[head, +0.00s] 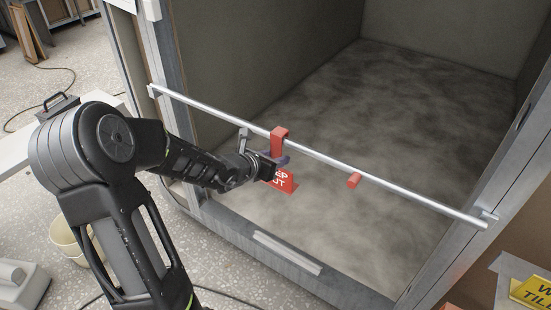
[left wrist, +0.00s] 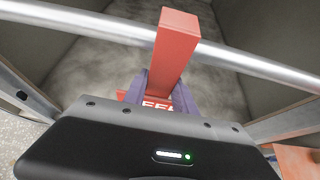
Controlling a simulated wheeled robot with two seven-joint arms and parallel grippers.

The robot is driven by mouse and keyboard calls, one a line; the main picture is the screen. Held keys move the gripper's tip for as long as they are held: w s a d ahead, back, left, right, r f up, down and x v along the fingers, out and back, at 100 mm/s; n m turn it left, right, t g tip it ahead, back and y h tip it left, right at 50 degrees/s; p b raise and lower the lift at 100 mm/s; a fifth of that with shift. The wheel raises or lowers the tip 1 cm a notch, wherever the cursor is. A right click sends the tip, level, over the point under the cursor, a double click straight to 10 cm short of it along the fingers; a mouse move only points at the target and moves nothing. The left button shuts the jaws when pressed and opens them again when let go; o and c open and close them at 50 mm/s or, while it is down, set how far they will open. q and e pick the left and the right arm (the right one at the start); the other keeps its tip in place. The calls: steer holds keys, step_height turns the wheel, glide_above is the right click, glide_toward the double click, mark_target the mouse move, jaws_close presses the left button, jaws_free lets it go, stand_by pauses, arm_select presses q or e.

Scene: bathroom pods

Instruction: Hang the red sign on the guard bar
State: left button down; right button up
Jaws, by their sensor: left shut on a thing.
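The red sign (head: 286,182) has white letters, partly covered by my left gripper (head: 276,162). Its red hook strap (head: 279,138) rises from the gripper to the guard bar (head: 400,189). In the left wrist view the strap (left wrist: 173,50) crosses in front of the bar (left wrist: 245,62), its flat top above the bar. Whether the hook rests on the bar or is just above it, I cannot tell. The purple-grey fingers of my left gripper (left wrist: 165,98) are shut on the sign below the bar. My right gripper is not in view.
The bar spans the open front of a pod with a grey mottled floor (head: 400,110). A yellow sign (head: 533,292) lies at the lower right. A bucket (head: 70,237) stands at the left.

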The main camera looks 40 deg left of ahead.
arm_select(q)
steer(key=shift+f, duration=0.1)
steer(key=c, duration=0.9)
jaws_free()
steer(key=p+v, duration=0.2)
steer(key=v, duration=0.5)
steer(key=shift+s, duration=0.35)
